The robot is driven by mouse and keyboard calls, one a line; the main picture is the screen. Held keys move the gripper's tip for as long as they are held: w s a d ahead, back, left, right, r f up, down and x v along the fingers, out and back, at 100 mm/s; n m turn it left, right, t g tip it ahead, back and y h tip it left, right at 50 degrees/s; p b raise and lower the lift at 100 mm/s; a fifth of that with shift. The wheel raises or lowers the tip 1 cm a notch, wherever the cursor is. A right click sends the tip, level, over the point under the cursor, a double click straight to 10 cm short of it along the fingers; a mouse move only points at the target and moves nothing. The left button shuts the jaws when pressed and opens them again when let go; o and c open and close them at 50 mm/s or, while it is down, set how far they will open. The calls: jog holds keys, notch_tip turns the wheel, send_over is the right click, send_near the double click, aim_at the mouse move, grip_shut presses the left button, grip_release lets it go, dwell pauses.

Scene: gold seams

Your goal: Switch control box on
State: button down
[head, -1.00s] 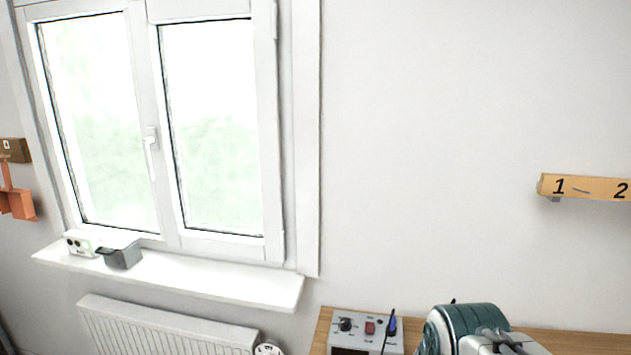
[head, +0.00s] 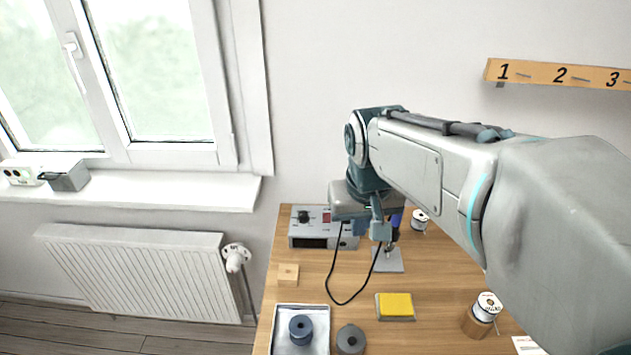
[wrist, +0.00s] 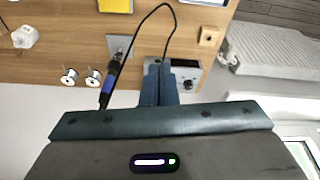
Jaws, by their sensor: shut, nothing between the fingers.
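The control box (head: 296,232) is a low grey box at the back left of the wooden bench, under the wall. In the head view its top shows a black knob (head: 303,216) and a red switch (head: 327,217); the front has a dark panel. My gripper (head: 377,232) is shut and empty, in front of the box's right part, partly hiding it. In the wrist view the shut fingers (wrist: 159,80) overlap the control box (wrist: 192,76), and the red switch is not visible there. I cannot tell whether fingers touch the box.
A soldering iron (head: 396,222) with a blue grip stands upright right of my gripper; its black cable loops over the bench. A yellow sponge (head: 396,304), wire spools (head: 419,217) and a white tray (head: 277,335) are nearby. A number rail (head: 540,74) hangs on the wall.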

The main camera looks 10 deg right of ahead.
jog(key=w+g, duration=0.1)
jog(key=w, duration=1.5)
jog(key=m+g, duration=0.2)
send_over(328, 214)
notch_tip(328, 214, down, 8)
jog(key=shift+b, duration=0.45)
jog(key=shift+s+a, duration=0.1)
notch_tip(328, 214, down, 14)
jog(key=p, duration=0.3)
jog(key=shift+r, duration=0.1)
